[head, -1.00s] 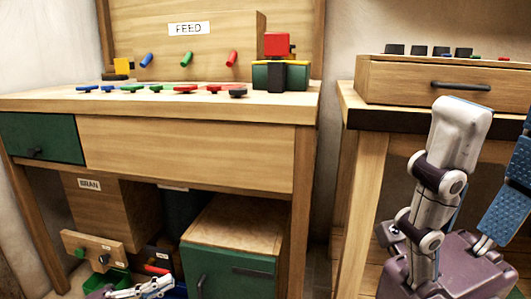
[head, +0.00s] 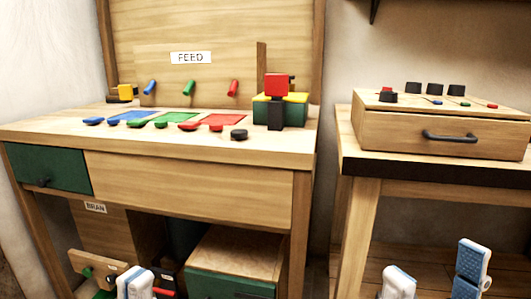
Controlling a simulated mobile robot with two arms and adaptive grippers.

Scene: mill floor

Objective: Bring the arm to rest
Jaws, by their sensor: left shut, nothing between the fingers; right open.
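My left gripper (head: 147,284) shows at the bottom left, in front of the lower shelf of the feed bench. Its white and blue fingers are close together with nothing between them. My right gripper (head: 435,279) shows at the bottom right, in front of the right-hand table. Its two white and blue fingers stand wide apart with nothing between them. The rest of both arms is below the picture.
The feed bench (head: 190,185) bears blue, green and red pieces, a dark knob and a green, yellow and red block stack (head: 282,105). The right-hand table (head: 430,180) bears a wooden drawer box (head: 390,130). A green-fronted cabinet (head: 235,284) stands under the bench.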

